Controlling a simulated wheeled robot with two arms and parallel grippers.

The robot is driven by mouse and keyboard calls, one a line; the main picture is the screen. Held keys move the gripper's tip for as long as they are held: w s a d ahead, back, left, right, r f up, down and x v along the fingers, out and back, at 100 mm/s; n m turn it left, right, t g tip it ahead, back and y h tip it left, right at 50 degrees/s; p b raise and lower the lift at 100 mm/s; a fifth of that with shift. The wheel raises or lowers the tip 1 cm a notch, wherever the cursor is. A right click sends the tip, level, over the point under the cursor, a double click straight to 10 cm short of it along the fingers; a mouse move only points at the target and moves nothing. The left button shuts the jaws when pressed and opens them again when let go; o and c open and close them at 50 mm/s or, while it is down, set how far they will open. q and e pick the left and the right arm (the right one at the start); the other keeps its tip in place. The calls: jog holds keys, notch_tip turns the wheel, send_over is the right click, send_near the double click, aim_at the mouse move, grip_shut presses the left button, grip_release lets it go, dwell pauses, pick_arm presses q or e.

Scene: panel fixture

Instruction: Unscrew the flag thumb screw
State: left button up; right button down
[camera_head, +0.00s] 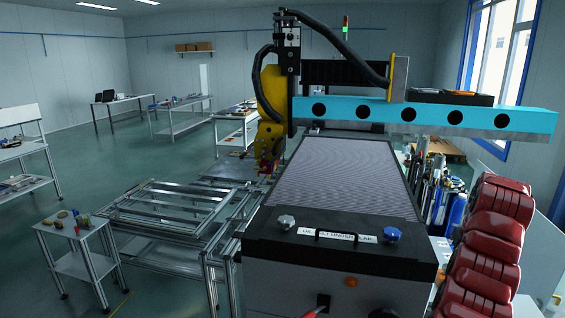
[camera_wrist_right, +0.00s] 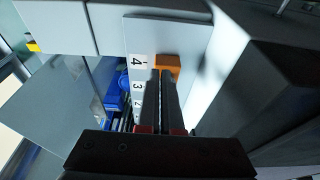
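An orange knob-like part (camera_head: 351,282), possibly the flag thumb screw, sits on the pale front face of the machine below its black top panel (camera_head: 270,240). In the right wrist view, an orange block (camera_wrist_right: 169,66) shows at the edge of a white panel marked with numbers. My right gripper (camera_wrist_right: 162,74) has two dark fingers close together, pointing at that panel; their tips overlap the block's lower left in the picture. Contact and any gap between the tips are unclear. My red right arm stands at the right of the head view.
A grey-white knob (camera_head: 286,221) and a blue knob (camera_head: 392,234) flank a label plate on the black panel. A small black part (camera_head: 323,300) is left of the orange one. Metal frames (camera_head: 165,205) stand left. Blue objects (camera_wrist_right: 114,95) show beside the numbered panel.

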jog(key=shift+f, duration=0.15)
jog(key=shift+f, duration=0.15)
notch_tip(320, 180, up, 6)
jog(key=p, duration=0.3)
jog(key=shift+s, duration=0.2)
jog(key=shift+d, duration=0.1)
